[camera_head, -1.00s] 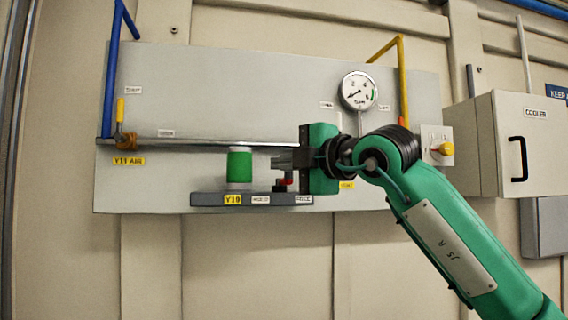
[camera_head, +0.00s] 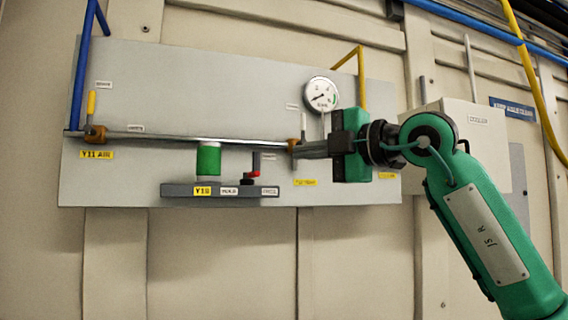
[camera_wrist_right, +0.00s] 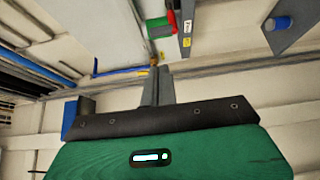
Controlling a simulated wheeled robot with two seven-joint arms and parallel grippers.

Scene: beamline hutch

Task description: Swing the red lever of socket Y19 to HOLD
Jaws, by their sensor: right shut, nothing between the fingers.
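Socket Y19 is a dark grey ledge (camera_head: 180,189) on the wall panel, with a green cylinder (camera_head: 208,160) standing on it. Its red lever (camera_head: 253,174) sits at the ledge's right part, by a dark upright post. The front carries a yellow tag and two white labels, too blurred to read surely; the lever is nearer the right label. My right gripper (camera_head: 302,151) is shut and empty, right of the lever and apart from it. In the right wrist view, the shut fingers (camera_wrist_right: 158,72) point towards the panel, with the red lever (camera_wrist_right: 172,22) beyond them. My left gripper is out of view.
A horizontal pipe (camera_head: 165,138) runs above the ledge, with a brass fitting near my right fingertips. A round gauge (camera_head: 320,94) is above my gripper. A yellow-handled valve (camera_head: 92,103) is at left.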

